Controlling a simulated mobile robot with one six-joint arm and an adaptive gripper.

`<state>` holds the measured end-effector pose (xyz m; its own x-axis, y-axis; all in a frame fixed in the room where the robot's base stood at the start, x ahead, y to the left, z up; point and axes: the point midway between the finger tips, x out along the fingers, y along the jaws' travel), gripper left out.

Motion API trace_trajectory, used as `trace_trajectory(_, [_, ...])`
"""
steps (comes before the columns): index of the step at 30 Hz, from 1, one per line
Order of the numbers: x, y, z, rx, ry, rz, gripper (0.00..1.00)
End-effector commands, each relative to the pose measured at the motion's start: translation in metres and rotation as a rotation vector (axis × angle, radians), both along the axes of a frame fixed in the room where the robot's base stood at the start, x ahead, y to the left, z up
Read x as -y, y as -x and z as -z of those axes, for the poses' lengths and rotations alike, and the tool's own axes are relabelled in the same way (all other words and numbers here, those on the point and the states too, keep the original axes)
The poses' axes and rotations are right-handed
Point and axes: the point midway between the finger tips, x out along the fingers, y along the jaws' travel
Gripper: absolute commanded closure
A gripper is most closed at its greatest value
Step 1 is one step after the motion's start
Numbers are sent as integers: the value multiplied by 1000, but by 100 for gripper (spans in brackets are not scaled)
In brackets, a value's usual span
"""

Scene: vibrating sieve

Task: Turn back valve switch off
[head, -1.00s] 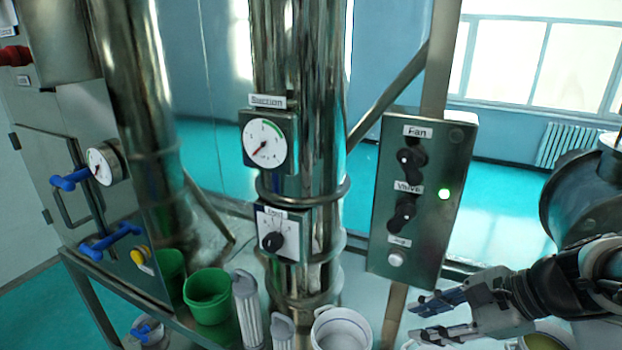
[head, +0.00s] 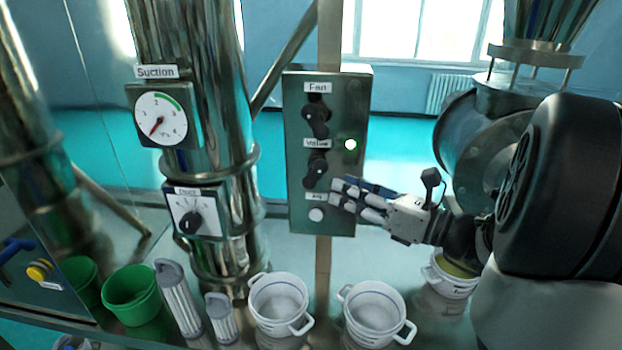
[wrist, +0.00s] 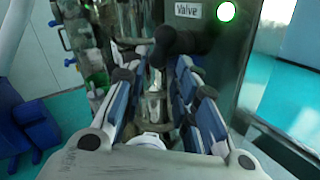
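The valve switch (head: 315,172) is a black knob below the "Valve" label on a dark green control panel (head: 297,215). A green lamp (head: 350,144) glows to the right of the label. My gripper (head: 340,193) is in front of the panel, just right of and slightly below the valve switch. In the wrist view my gripper (wrist: 157,68) is open, its blue-padded fingers apart and nothing held. The dark valve knob (wrist: 172,42) appears just beyond the fingertips, towards the right finger. Whether they touch cannot be told.
The fan switch (head: 316,118) sits above the valve switch, a pale button (head: 316,214) below it. A steel column with a suction gauge (head: 160,118) stands left. White pots (head: 374,312), a green bucket (head: 130,300) and filter cylinders (head: 180,305) stand below.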

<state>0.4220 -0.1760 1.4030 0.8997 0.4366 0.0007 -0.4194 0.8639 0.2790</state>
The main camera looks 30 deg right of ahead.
Motion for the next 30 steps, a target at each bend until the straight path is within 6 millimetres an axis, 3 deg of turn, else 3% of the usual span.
trace_trajectory(6, [-22,-43,1,-1,1,-7,73])
trace_trajectory(12, [-35,-70,0,1,2,-2,73])
trace_trajectory(26, [-39,-81,0,0,1,0,73])
trace_trajectory(30, [-39,-81,0,0,1,0,82])
